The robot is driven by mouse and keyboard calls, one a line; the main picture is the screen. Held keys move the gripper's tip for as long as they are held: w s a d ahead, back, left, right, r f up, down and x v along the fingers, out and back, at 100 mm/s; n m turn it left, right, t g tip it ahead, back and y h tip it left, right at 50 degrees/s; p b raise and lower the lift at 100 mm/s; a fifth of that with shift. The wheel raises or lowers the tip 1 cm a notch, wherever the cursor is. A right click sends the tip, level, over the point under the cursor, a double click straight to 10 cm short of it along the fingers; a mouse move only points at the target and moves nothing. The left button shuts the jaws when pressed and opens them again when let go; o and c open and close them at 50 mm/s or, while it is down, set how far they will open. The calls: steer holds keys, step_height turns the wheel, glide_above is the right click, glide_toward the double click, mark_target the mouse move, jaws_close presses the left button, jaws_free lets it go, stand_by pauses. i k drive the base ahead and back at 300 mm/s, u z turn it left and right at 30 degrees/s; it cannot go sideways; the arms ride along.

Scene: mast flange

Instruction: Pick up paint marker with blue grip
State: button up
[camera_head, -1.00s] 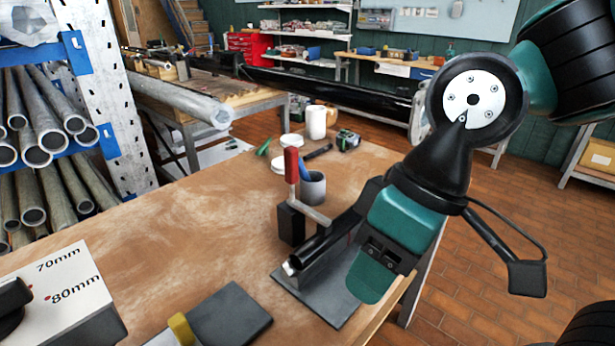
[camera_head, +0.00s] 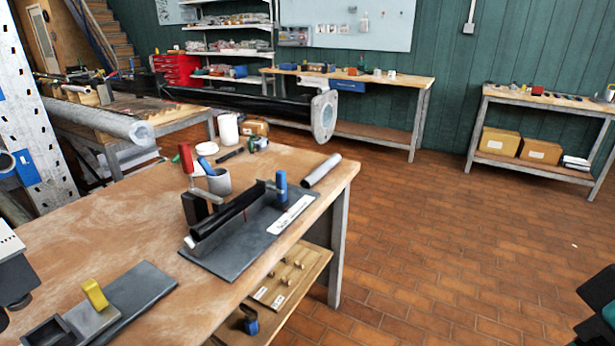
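I cannot pick out the paint marker for certain. A slim blue item (camera_head: 207,167) leans in a grey cup (camera_head: 219,183) on the wooden bench; its body is mostly hidden by the cup, so I cannot tell if it is the marker. A blue-topped upright piece (camera_head: 281,186) stands on the grey clamp plate nearby. Only dark and teal parts of my arm show at the lower right edge. My gripper is out of view.
The bench (camera_head: 110,232) also holds a red-handled clamp (camera_head: 187,160), a black tube, a loose grey tube (camera_head: 321,171) and a yellow-handled block (camera_head: 94,294). A lower shelf (camera_head: 290,276) sits under it. The brick floor (camera_head: 440,240) to the right is clear.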

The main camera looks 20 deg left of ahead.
mark_target(204, 164)
steer(key=z, duration=0.3)
steer(key=i, duration=1.65)
steer(key=u, duration=1.35)
steer(key=i, duration=0.8)
steer(key=u, duration=1.2)
steer(key=i, duration=0.35)
steer(key=u, duration=0.35)
